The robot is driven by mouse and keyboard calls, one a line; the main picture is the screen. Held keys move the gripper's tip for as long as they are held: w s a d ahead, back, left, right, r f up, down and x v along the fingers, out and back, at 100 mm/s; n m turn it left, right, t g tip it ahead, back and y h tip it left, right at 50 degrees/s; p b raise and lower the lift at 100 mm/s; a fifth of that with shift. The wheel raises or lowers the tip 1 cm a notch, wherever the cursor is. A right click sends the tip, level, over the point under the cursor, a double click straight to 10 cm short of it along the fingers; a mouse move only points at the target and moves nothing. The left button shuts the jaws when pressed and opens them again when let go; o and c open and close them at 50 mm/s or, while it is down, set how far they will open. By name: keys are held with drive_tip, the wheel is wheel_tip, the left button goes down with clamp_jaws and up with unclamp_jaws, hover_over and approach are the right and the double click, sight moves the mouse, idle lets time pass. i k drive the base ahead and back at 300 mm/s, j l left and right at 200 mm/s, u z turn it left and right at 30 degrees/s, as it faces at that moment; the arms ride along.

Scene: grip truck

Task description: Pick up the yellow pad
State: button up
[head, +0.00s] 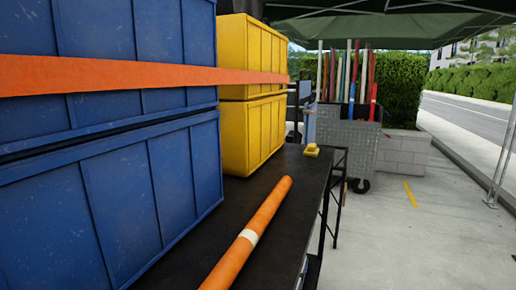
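A small yellow pad (312,150) lies near the far right corner of the black table (285,225), a short way right of the yellow crates. It looks small, and its exact shape is hard to make out. My gripper is not in view, so its state does not show.
Stacked blue crates (105,190) and yellow crates (252,130) fill the left, with an orange strap (140,75) across them. An orange tube with a white band (250,236) lies lengthwise on the table. A metal cart with upright poles (350,140) stands beyond. Pavement at right is clear.

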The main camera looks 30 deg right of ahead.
sight(311, 150)
drive_tip(key=i+l+u, duration=0.15)
drive_tip(key=l, duration=0.55)
drive_tip(key=i+l+u, duration=0.1)
drive_tip(key=l, duration=0.55)
drive_tip(key=i+l+u, duration=0.15)
drive_tip(key=l, duration=0.6)
drive_tip(key=i+l+u, duration=0.15)
drive_tip(key=l, duration=0.55)
